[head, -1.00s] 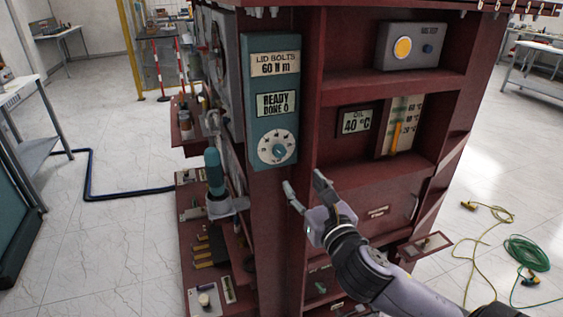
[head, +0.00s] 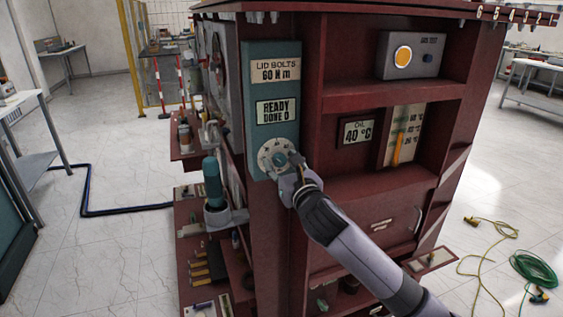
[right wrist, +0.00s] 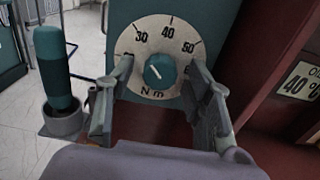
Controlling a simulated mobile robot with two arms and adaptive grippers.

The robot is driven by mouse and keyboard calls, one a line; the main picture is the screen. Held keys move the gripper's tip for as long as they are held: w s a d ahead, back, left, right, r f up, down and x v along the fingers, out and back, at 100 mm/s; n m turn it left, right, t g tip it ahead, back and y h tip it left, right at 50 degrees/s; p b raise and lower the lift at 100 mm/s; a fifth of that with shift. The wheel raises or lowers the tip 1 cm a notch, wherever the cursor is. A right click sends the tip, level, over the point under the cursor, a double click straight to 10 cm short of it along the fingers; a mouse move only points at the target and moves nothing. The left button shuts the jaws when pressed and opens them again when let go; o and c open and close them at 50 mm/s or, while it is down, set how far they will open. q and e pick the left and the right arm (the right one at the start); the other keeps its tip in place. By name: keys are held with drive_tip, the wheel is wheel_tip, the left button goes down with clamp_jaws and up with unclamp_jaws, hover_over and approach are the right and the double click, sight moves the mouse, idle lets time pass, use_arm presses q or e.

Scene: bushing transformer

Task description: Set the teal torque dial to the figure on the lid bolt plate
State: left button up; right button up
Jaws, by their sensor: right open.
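The teal torque dial (head: 279,158) sits on a white round scale low on the teal panel. It also shows in the right wrist view (right wrist: 160,70), with 30, 40 and 50 legible and "Nm" below. A pale mark on the knob points to the upper left. The lid bolt plate (head: 275,71) at the panel's top reads "LID BOLTS 60 N m". My right gripper (head: 289,170) is at the dial's lower right in the head view. In the right wrist view its open fingers (right wrist: 160,67) stand either side of the knob, with gaps visible. My left gripper is out of view.
A display (head: 277,110) reading "READY DONE 0" sits between plate and dial. A teal-handled tool (head: 212,182) stands in a grey holder left of the panel. The red cabinet's shelf holds an oil display (head: 357,130) reading 40 °C. Cables lie on the floor at right.

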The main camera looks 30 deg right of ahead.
drive_tip(key=shift+w, duration=0.2)
clamp_jaws()
idle(0.6)
